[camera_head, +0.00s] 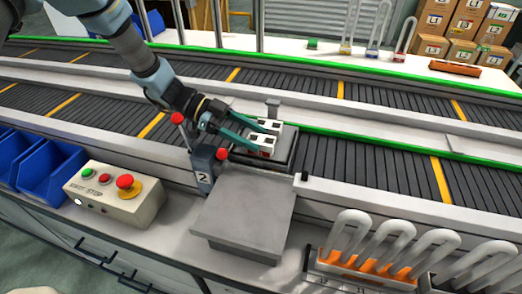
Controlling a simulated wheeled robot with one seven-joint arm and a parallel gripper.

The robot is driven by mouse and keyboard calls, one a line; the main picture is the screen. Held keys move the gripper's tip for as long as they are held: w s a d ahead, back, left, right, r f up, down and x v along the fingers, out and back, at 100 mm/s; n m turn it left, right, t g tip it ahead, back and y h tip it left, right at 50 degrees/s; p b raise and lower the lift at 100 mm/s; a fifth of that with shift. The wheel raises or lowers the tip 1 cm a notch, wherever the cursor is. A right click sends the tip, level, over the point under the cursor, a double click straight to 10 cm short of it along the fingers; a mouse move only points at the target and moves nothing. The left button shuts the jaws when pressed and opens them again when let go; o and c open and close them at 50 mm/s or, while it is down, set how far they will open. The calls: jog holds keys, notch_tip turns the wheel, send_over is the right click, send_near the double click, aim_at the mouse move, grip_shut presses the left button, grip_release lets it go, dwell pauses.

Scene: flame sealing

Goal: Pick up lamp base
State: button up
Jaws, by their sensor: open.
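The fingers are apart, just over a dark square fixture (285,158) at the front edge of the conveyor. A small reddish patch shows at the near fingertip. It may be part of a lamp base, but the tips cover the spot and I cannot tell its shape. I cannot tell whether the fingers touch anything.
A grey square plate (245,213) lies in front of the fixture. A post marked 2 (203,168) with red knobs stands close to the gripper. A button box (114,192) and blue bins (50,172) are at left. A rack (350,268) of bent tubes is at lower right.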

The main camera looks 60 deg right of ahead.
jog(key=shift+x, duration=0.95)
jog(key=shift+w, duration=0.1)
grip_shut()
